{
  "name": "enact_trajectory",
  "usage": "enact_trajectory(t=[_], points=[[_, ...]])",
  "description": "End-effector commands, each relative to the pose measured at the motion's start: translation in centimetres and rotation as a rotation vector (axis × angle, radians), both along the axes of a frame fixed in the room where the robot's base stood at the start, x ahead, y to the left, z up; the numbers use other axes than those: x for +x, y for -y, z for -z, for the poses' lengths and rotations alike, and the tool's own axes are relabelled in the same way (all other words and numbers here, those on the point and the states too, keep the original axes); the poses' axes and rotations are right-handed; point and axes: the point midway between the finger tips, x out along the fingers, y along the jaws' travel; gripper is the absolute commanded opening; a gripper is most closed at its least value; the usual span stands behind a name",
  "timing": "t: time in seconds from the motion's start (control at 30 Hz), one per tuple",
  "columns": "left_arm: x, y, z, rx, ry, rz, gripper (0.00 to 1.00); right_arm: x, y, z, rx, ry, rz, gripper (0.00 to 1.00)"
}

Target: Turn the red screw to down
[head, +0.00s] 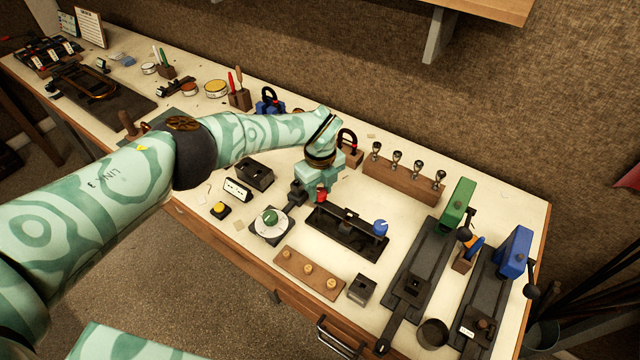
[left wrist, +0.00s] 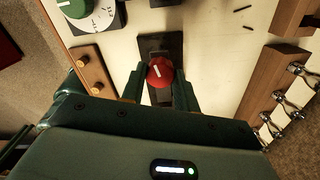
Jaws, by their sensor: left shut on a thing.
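The red screw (head: 321,195) has a round red head and stands at the left end of a black holder (head: 347,236). A blue screw (head: 380,227) stands at the holder's right end. My left gripper (head: 318,189) is over the red screw, pointing down. In the left wrist view the red screw (left wrist: 160,72) sits between the two fingers of my left gripper (left wrist: 160,82), which are shut on it. A short white mark on its head runs roughly up and down in that view. The screw's lower part is hidden. My right gripper is not in view.
A green dial (head: 270,217) on a white plate is left of the holder, also in the left wrist view (left wrist: 72,6). A wooden strip with brass knobs (head: 289,262) lies in front. A wooden rack (head: 400,182) stands behind. Green and blue (head: 515,252) devices stand right.

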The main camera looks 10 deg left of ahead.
Motion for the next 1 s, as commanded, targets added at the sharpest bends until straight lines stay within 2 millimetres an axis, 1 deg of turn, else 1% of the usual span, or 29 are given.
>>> enact_trajectory(t=[0.03, 0.5, 1.0], points=[[0.3, 0.0, -0.5, 0.0, 0.007, -0.045, 0.08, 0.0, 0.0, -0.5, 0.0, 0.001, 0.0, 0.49], [0.3, 0.0, -0.5, -0.002, 0.006, -0.492, 0.08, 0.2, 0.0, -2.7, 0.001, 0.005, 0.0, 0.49], [0.3, 0.0, -0.3, -0.003, 0.007, -0.966, 0.07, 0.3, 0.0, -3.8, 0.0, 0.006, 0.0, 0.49]])
